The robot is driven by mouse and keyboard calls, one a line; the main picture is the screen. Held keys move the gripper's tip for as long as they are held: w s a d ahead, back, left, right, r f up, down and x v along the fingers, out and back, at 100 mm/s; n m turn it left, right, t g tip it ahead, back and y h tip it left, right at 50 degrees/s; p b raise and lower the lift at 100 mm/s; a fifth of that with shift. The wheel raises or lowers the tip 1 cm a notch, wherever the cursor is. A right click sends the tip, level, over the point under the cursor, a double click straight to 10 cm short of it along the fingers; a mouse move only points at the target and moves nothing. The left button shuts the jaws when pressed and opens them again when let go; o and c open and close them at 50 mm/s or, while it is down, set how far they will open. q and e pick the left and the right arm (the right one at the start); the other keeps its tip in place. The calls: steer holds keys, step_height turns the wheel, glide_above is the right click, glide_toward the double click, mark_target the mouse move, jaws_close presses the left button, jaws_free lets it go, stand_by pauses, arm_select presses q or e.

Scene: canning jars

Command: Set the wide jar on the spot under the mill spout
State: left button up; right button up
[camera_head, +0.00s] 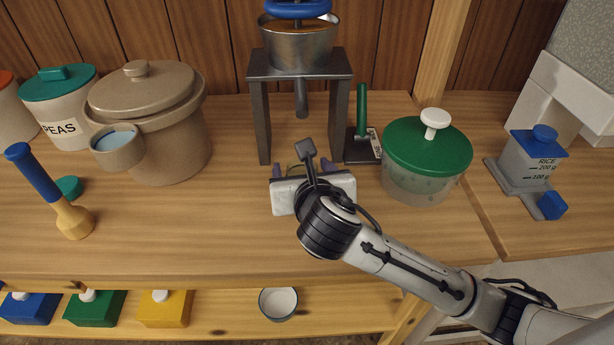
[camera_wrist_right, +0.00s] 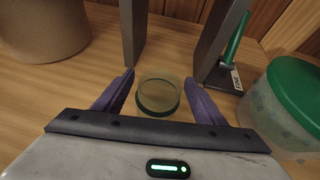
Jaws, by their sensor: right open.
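The mill is a steel hopper (camera_head: 300,45) with a blue top on a dark metal stand (camera_head: 259,120). Its spout (camera_head: 301,99) points down between the stand's legs. A low, wide, greenish glass jar (camera_wrist_right: 158,95) stands upright on the wood just in front of the stand, seen from above. In the head view it is mostly hidden behind my right gripper (camera_head: 302,168). In the right wrist view my right gripper (camera_wrist_right: 161,92) is open, with a purple finger on either side of the jar and gaps visible. No marked spot is clearly visible. My left gripper is not in view.
A green-handled tool (camera_head: 362,115) stands by the stand's right leg. A green-lidded tub (camera_head: 427,160) is close on the right. A brown crock (camera_head: 165,130) and a blue-handled wooden tool (camera_head: 50,195) are on the left. The counter between crock and stand is clear.

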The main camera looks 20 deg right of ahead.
steer(key=p+v, duration=0.1)
steer(key=v, duration=0.8)
steer(key=shift+s, duration=0.15)
steer(key=shift+r, duration=0.1)
stand_by(0.8)
